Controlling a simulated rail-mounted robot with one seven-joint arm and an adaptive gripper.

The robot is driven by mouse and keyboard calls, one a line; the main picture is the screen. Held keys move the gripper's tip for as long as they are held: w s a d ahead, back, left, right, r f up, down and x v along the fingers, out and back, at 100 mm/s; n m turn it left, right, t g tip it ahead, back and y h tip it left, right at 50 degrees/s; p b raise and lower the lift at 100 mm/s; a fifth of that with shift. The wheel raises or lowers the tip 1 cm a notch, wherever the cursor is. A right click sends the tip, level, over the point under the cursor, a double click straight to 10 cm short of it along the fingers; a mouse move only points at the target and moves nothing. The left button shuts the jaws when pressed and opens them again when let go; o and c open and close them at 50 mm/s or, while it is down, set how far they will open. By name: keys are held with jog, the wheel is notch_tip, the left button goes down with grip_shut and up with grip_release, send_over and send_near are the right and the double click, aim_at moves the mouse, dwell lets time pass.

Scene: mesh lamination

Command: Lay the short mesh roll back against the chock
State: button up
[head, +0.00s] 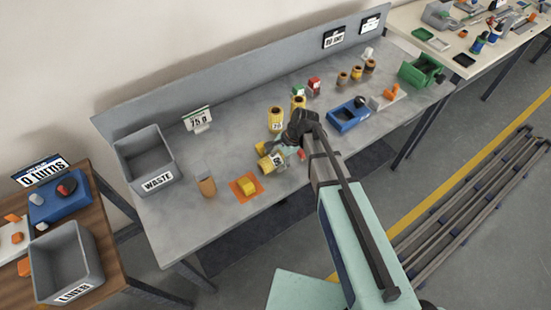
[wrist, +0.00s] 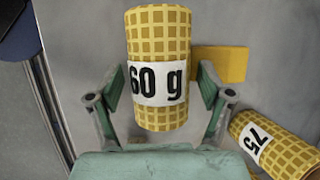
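A yellow mesh roll (wrist: 160,35) with a white "60 g" band is in the wrist view. It lies between the two fingers of my gripper (wrist: 161,82), with a narrow gap on each side. The head view shows a yellow roll with a white label (head: 270,162) on the grey bench, just below my gripper (head: 276,148), whose tips are partly hidden there. A flat yellow block (wrist: 222,64), possibly the chock, shows right of the roll, partly behind the right finger. A second roll marked "75" (wrist: 275,145) is at the lower right of the wrist view.
An orange mat (head: 236,191) bears a yellow piece, beside a brown block (head: 207,186). A yellow roll (head: 275,117) stands behind my gripper. A blue tray (head: 347,118) is to the right, a grey WASTE bin (head: 143,158) to the left.

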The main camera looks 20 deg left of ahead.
dwell(0.3)
jog(key=v, duration=1.2)
dwell(0.4)
